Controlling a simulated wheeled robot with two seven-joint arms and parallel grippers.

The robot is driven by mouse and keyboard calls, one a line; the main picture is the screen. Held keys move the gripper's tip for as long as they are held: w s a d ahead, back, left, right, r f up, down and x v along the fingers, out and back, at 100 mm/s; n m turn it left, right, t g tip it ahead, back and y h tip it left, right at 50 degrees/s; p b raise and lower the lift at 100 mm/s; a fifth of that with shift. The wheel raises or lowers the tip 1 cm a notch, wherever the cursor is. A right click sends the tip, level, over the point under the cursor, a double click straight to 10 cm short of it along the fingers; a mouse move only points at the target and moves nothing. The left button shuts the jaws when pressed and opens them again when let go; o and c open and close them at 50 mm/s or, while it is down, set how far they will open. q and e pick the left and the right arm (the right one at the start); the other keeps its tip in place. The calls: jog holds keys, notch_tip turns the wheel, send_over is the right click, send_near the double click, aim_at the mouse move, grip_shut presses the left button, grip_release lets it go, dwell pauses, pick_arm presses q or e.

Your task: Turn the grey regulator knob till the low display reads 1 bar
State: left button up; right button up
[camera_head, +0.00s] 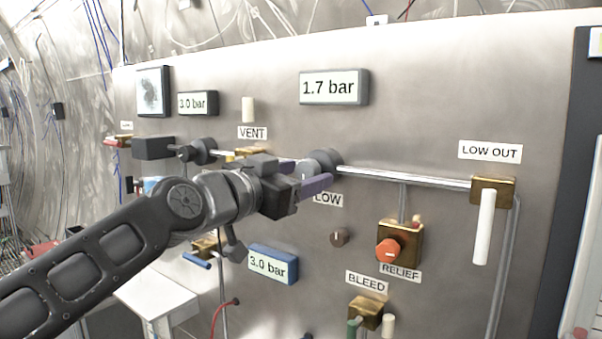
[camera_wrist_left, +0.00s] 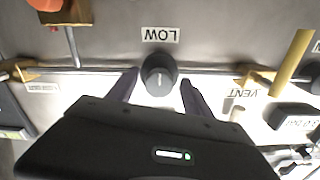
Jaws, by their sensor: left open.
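The grey regulator knob (camera_head: 324,163) is on the steel panel above the LOW label (camera_head: 328,199). In the left wrist view the knob (camera_wrist_left: 158,75) sits between the spread purple fingers, with a gap on each side. My left gripper (camera_head: 308,176) is open and in front of the knob, its fingers pointing at it. Which display is the low one is not labelled; the large upper display (camera_head: 334,87) above the knob reads 1.7 bar. My right gripper is not in view.
A steel pipe (camera_head: 405,177) runs right from the knob to the LOW OUT valve with its white handle (camera_head: 484,227). An orange RELIEF knob (camera_head: 390,250) and a blue-framed display (camera_head: 273,264) reading 3.0 bar sit lower. The VENT valve's pale handle (camera_head: 248,109) is at upper left.

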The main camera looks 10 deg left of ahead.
pick_arm(q)
grip_shut()
dwell(0.6)
jog(key=shift+n, duration=1.4)
jog(key=n, duration=0.3)
jog(key=shift+d, duration=0.1)
jog(key=n+p, duration=0.1)
jog(key=n, duration=0.3)
jog(key=shift+s, duration=0.1)
jog(key=shift+d+r+n+p, duration=0.1)
jog(key=shift+n+p, duration=0.25)
jog(key=shift+n, duration=1.65)
